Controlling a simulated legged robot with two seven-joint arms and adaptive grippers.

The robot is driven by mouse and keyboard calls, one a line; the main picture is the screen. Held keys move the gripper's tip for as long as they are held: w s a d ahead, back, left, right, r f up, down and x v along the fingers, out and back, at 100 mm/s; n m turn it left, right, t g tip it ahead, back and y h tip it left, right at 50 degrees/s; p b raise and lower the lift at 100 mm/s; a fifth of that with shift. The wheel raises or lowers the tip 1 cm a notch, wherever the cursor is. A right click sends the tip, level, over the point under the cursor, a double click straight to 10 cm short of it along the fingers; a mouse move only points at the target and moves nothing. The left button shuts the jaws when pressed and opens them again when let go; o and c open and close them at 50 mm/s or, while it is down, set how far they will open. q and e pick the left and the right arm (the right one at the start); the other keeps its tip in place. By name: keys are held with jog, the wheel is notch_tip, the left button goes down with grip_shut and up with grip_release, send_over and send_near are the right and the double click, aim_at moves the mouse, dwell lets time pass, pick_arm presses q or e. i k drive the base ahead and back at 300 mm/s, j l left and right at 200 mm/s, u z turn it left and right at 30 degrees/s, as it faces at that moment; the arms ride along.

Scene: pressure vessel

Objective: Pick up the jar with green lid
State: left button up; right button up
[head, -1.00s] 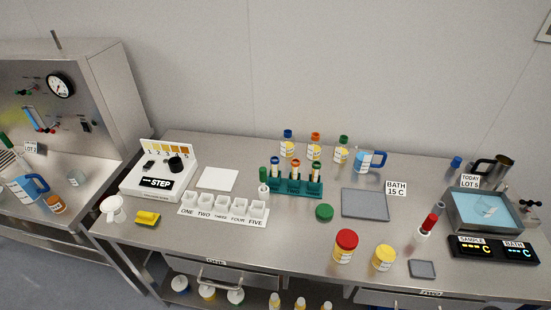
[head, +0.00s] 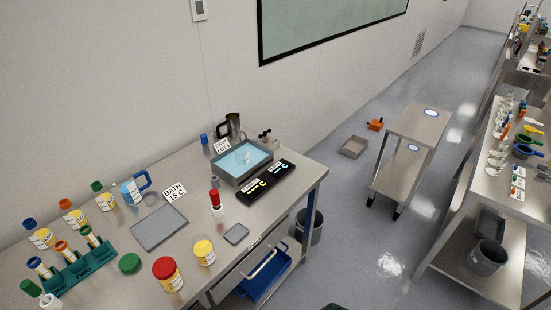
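A small container with a green cap (head: 103,196), a yellowish lower part and a white label stands at the back left of the steel bench, beside the blue-handled jug. A flat green round lid or low green-topped piece (head: 130,263) is nearer the front, left of the red-lidded jar; I see no jar body under it. A jar with a red lid (head: 168,275) and a jar with a yellow lid (head: 204,253) stand near the front edge. Neither of my grippers shows in this view.
The teal tube rack (head: 70,278) is at lower left. A grey pad (head: 159,228), blue-handled jug (head: 131,190) and water bath (head: 242,162) share the bench (head: 200,200). A trolley (head: 418,125) and another loaded table (head: 500,210) stand right, with open floor between.

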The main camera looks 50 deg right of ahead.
aim_at(202, 248)
jog(key=z, duration=1.5)
